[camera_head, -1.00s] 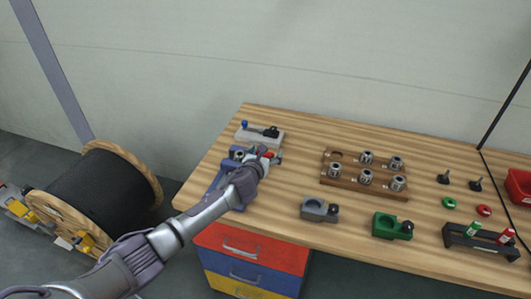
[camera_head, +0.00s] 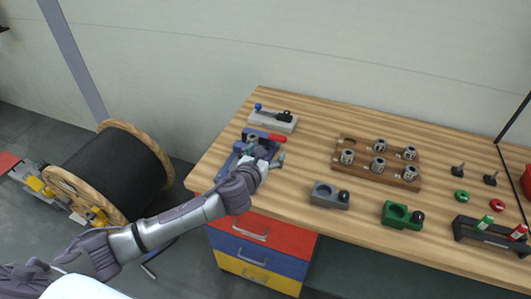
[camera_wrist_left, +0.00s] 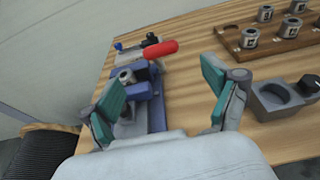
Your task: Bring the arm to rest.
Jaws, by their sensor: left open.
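My left arm reaches in from the lower left in the head view. Its left gripper (camera_head: 262,162) is over the table's left end, at a blue vise-like fixture (camera_head: 229,168). In the left wrist view the gripper (camera_wrist_left: 165,98) shows two teal-padded fingers spread wide with nothing held between them. The blue fixture (camera_wrist_left: 157,115) lies beyond and between the fingers, with a metal collar (camera_wrist_left: 126,77) in it and a red-handled lever (camera_wrist_left: 160,50) at its far side. The fingers look apart from the fixture, but the exact gap cannot be told. My right gripper does not show.
The wooden table (camera_head: 310,130) holds a collar rack (camera_head: 375,175), a grey block (camera_head: 329,195), a green block (camera_head: 402,215) and a grey clamp (camera_head: 272,120). Coloured drawers (camera_head: 262,253) stand beneath. A black cable reel (camera_head: 110,170) stands on the floor at left.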

